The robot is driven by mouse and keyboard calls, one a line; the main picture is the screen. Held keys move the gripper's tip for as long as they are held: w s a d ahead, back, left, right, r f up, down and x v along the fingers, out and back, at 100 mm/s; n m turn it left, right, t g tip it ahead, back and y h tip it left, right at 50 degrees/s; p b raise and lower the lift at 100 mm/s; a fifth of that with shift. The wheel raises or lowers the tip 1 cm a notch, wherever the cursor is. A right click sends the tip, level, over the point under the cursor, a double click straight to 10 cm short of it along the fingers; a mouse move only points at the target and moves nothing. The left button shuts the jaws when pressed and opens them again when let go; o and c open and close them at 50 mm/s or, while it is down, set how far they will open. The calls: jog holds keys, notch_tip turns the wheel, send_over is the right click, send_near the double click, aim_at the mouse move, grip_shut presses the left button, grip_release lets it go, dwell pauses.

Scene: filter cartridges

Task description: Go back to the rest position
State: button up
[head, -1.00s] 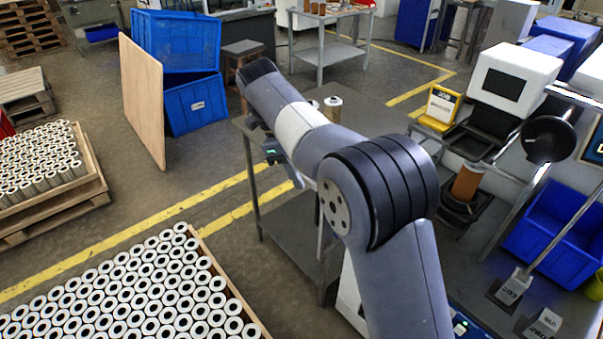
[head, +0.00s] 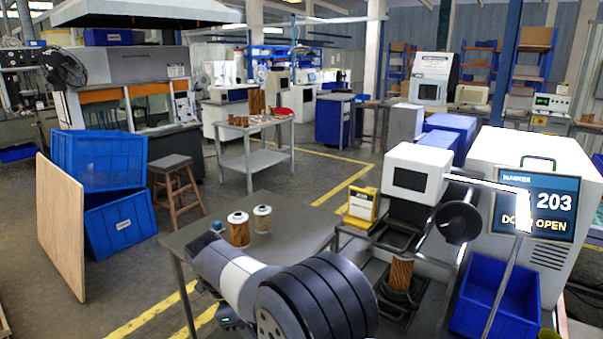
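My arm rises from the bottom of the head view and reaches up and left, in front of the near grey table (head: 300,207). Its gripper fingers do not show; dark wrist parts peek out low beside the forearm. Two filter cartridges stand upright on the table: one with an orange-brown body and pale top (head: 239,230), one paler (head: 262,219). Another brown cartridge (head: 401,274) stands in the fixture under the white-headed machine (head: 414,170). The arm covers part of the table.
A display (head: 536,205) reads 203 and DOOR OPEN. A blue bin (head: 490,298) sits below it. Blue crates (head: 118,222), a wooden board (head: 62,230) and a stool (head: 172,163) stand at left. Open floor with yellow lines lies between the tables.

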jog(key=shift+d+f, duration=0.1)
jog(key=shift+f, duration=0.1)
jog(key=shift+s+d, duration=0.15)
jog(key=shift+s, duration=0.05)
jog(key=shift+r, duration=0.1)
